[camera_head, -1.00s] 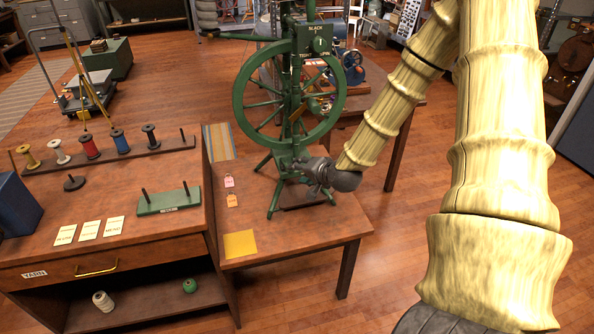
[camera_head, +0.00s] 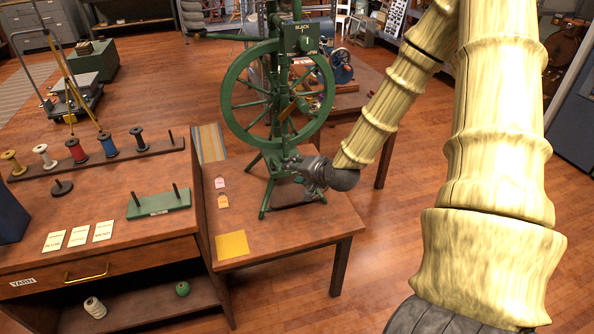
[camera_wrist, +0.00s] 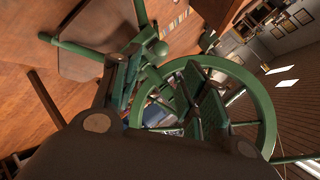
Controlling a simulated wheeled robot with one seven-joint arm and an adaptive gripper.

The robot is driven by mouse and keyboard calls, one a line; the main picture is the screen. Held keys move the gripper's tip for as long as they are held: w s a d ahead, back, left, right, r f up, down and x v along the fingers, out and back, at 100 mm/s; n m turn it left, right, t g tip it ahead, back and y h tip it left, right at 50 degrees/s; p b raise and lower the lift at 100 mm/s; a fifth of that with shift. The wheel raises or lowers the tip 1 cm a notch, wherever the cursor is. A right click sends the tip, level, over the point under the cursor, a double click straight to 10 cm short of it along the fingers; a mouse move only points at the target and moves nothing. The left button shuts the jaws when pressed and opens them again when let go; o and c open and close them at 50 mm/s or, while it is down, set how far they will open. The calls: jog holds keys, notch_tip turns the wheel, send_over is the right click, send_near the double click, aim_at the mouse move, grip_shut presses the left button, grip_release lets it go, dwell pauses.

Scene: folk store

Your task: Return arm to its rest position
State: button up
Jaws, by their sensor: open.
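My gripper (camera_head: 308,170) is at the end of my bamboo-textured arm, low in front of the green spinning wheel (camera_head: 232,106) on the small wooden table (camera_head: 290,236). It is beside the wheel's lower frame, above the dark treadle (camera_head: 292,194). I cannot tell whether the gripper touches the frame.
A wooden counter (camera_head: 105,205) at left holds a rack of several spools (camera_head: 108,145), a green peg stand (camera_head: 158,204) and cards (camera_head: 78,237). A yellow sheet (camera_head: 232,245) lies on the small table. Another table (camera_head: 372,100) stands behind. Open floor (camera_head: 375,260) lies right of the small table.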

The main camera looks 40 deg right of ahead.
dwell(0.3)
jog(key=s+a+f+n+g+y, duration=0.1)
jog(key=s+a+f+n+g, duration=0.3)
jog(key=a+f, duration=0.4)
jog(key=s+a+f+n+g, duration=0.2)
jog(key=s+a+f+n, duration=0.1)
jog(key=s+a+f, duration=0.55)
jog(key=s+a+f+n+g, duration=0.2)
jog(key=s+a+f, duration=0.3)
jog(key=s, duration=0.5)
jog(key=s+a+f+n+g, duration=0.3)
jog(key=s+a+f, duration=0.3)
jog(key=s+f, duration=0.2)
jog(key=shift+s+a+n+g, duration=0.25)
jog(key=shift+s+n, duration=0.55)
jog(key=shift+s, duration=0.4)
